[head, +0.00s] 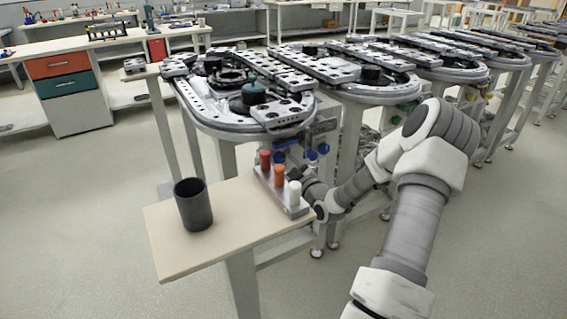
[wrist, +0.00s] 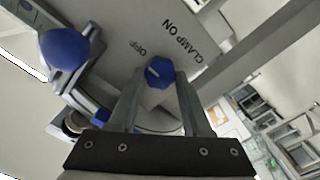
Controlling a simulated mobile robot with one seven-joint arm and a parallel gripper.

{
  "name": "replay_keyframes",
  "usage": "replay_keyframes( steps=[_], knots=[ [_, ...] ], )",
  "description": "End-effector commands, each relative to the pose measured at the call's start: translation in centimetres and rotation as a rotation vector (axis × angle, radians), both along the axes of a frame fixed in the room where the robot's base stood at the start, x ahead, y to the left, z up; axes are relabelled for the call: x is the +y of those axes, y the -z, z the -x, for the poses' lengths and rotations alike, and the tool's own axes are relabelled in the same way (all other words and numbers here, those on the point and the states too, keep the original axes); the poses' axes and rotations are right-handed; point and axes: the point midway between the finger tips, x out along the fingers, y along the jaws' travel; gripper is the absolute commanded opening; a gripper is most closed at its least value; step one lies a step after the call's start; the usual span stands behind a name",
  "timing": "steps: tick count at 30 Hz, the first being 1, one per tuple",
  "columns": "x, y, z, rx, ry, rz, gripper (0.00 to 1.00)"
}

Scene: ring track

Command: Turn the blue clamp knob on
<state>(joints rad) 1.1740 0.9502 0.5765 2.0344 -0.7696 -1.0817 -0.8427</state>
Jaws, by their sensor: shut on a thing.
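The blue clamp knob (wrist: 159,70) is on a grey panel in the wrist view, with the labels OFF and CLAMP ON beside it. A small white mark shows on its face, on the side toward OFF. My gripper (wrist: 158,82) is shut on the knob, one finger on each side. In the head view my gripper (head: 297,173) is low at the front of the nearest track station, behind the small table's peg block. Several blue parts show there, and I cannot tell which is the clamp knob.
A larger blue ball-shaped knob (wrist: 64,48) is left of the gripper in the wrist view. A small table (head: 225,232) holds a dark cup (head: 193,205) and a block with red, orange and white pegs (head: 279,176). Ring track stations (head: 240,95) stand behind.

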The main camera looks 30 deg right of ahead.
Motion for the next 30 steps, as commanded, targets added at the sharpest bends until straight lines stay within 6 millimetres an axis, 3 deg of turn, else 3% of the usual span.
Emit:
replay_keyframes(
  steps=[1, 3, 4, 17, 30],
  knots=[
    [0.00, 0.01, 0.01, 0.000, 0.000, 0.000, 0.14],
    [0.00, 0.01, 0.02, 0.000, 0.000, 0.000, 0.01],
    [0.01, 0.02, 0.02, 0.000, 0.000, 0.000, 0.00],
    [0.01, -0.01, 0.02, -0.004, -0.001, -0.088, 0.00],
    [-0.05, -0.10, 0.02, -0.026, 0.000, -0.459, 0.00]
  ],
)
